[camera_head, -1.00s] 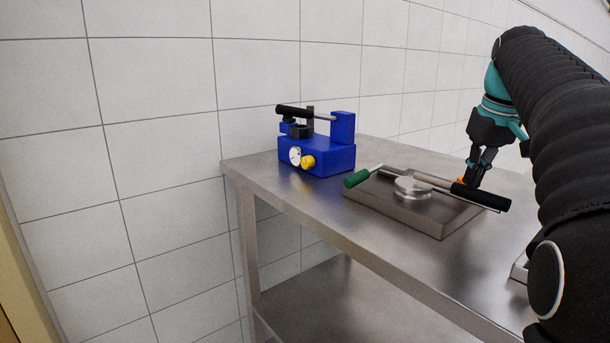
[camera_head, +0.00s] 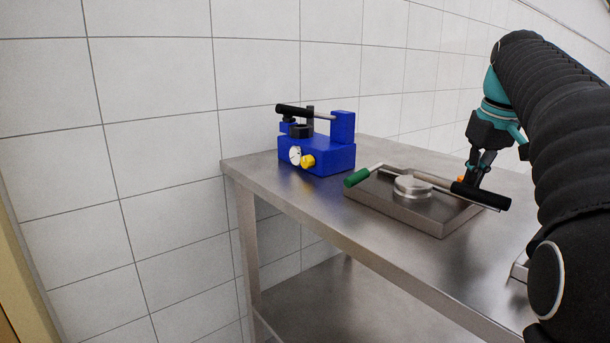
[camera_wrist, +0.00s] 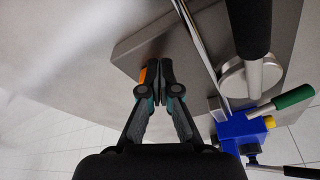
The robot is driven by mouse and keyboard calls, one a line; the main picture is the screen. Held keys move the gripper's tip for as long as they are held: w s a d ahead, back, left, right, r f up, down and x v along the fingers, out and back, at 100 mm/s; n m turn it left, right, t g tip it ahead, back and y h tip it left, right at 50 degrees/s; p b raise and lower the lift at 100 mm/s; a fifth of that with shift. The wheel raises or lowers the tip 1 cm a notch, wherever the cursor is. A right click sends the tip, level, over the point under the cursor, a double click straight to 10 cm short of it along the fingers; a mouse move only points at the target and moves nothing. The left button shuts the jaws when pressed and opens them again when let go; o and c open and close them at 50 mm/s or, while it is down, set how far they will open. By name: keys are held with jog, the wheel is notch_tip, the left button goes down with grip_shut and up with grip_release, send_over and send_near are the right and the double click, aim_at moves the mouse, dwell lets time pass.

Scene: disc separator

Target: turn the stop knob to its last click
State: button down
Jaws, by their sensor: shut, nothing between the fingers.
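The blue device (camera_head: 325,157) stands at the far left of the steel table. A yellow knob (camera_head: 308,161) and a white dial (camera_head: 295,155) are on its front face. In the wrist view, the blue device (camera_wrist: 240,130) and the yellow knob (camera_wrist: 269,122) show at the lower right.
A metal tray (camera_head: 446,228) lies between the device and my gripper. It carries a round metal disc (camera_head: 413,185), a tool with a green handle (camera_head: 357,178) and one with a black handle (camera_head: 481,196). An orange item (camera_head: 461,179) shows by my fingertips. The table (camera_head: 300,192) is bare before the device.

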jog(key=shift+d+p, duration=0.4)
jog(key=shift+p, duration=0.35)
jog(key=shift+w+d, duration=0.2)
jog(key=shift+d, duration=0.45)
jog(key=shift+s+d, duration=0.1)
jog(key=shift+s, duration=0.1)
dwell(0.3)
jog(key=shift+s, duration=0.15)
notch_tip(320, 180, up, 6)
dwell(0.6)
jog(key=shift+a+f+b, duration=0.4)
jog(key=shift+f, duration=0.6)
jog(key=shift+a+f+b, duration=0.35)
jog(key=shift+a+f, duration=0.05)
jog(key=shift+f, duration=0.65)
jog(key=shift+a+f+b, duration=0.4)
jog(key=shift+f, duration=0.6)
